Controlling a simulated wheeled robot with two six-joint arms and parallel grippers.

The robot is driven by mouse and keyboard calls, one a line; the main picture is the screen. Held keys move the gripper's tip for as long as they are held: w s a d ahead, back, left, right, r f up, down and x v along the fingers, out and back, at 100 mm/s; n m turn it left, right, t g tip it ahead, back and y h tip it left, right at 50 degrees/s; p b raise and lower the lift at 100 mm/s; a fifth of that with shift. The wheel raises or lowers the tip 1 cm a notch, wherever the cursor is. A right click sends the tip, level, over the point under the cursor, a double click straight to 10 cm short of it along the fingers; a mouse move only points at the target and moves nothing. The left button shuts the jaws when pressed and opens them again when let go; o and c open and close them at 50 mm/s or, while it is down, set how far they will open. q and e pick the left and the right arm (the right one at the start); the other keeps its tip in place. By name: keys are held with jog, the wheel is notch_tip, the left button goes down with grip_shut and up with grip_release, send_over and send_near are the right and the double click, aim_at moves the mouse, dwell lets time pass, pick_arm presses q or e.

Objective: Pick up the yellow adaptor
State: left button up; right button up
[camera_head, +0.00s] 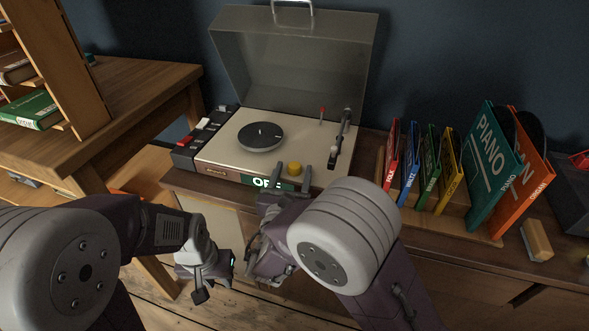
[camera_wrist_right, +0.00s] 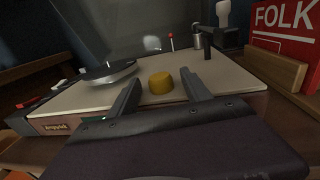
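The yellow adaptor (camera_head: 295,168) is a small round cylinder standing on the cream deck of the record player (camera_head: 225,148), near its front edge. It also shows in the right wrist view (camera_wrist_right: 161,83), between and just beyond my right fingertips. My right gripper (camera_head: 290,178) is open and empty at the player's front edge, with its fingers pointing at the adaptor from either side. In the right wrist view the fingers (camera_wrist_right: 161,90) are spread wider than the adaptor. My left gripper (camera_head: 214,280) hangs low in front of the cabinet, away from the player; its finger opening is unclear.
The player's clear lid (camera_head: 295,60) stands raised behind. A black platter (camera_head: 261,136) lies left of the adaptor, and the tonearm (camera_head: 340,140) to its right. A rack with several coloured record sleeves (camera_head: 490,150) stands at the right. A wooden desk (camera_head: 140,95) is at the left.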

grip_shut()
